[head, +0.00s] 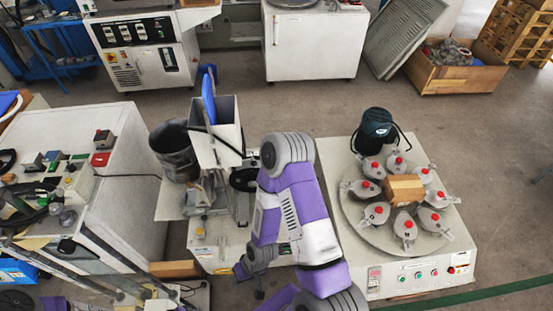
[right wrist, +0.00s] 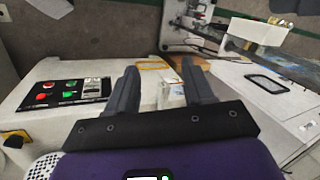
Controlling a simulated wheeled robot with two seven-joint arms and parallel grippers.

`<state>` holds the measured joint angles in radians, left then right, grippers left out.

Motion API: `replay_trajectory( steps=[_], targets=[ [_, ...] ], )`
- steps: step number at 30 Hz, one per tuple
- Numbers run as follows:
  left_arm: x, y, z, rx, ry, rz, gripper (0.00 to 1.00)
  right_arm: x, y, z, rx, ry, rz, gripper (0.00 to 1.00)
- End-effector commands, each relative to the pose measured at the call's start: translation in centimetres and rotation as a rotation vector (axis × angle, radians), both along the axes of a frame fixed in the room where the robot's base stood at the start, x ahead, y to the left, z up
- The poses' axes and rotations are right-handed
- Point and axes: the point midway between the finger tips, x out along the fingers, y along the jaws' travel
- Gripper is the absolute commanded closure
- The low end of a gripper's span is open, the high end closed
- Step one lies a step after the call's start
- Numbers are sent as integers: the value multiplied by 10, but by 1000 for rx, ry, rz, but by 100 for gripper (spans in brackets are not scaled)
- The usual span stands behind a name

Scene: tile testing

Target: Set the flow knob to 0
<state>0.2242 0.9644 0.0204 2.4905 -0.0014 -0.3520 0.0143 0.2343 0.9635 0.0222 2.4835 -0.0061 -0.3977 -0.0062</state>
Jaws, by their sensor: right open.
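I cannot pick out the flow knob for certain in either view. A small yellow-orange knob or button (head: 200,232) sits on the low white machine in the middle of the head view; its marking is too small to read. My right arm (head: 292,215) reaches over this machine and hides part of it. In the right wrist view my right gripper (right wrist: 160,80) is open, its two dark fingers apart with nothing held. Beyond and between the fingers lie a yellow-rimmed piece and a small clear labelled part (right wrist: 172,94). My left gripper is not in view.
A dark panel with red and green buttons (right wrist: 62,94) is left of the fingers. A white machine with a round turntable (head: 365,225) of red-topped pots stands right in the head view. A white cabinet (head: 125,190) stands left.

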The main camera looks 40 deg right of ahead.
Motion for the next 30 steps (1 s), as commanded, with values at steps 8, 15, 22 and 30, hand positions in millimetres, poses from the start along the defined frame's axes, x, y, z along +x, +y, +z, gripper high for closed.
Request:
replay_trajectory(
  steps=[8, 15, 22, 30],
  targets=[
    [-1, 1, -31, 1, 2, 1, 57, 124, -61, -10, -180, -553, -58, 48],
    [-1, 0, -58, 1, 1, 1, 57, 208, -160, 41, -550, -1092, -150, 48],
    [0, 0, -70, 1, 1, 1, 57, 222, -212, 87, -816, -1339, -215, 48],
    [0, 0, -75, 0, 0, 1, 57, 242, -230, 98, -875, -1385, -231, 48]
  ],
)
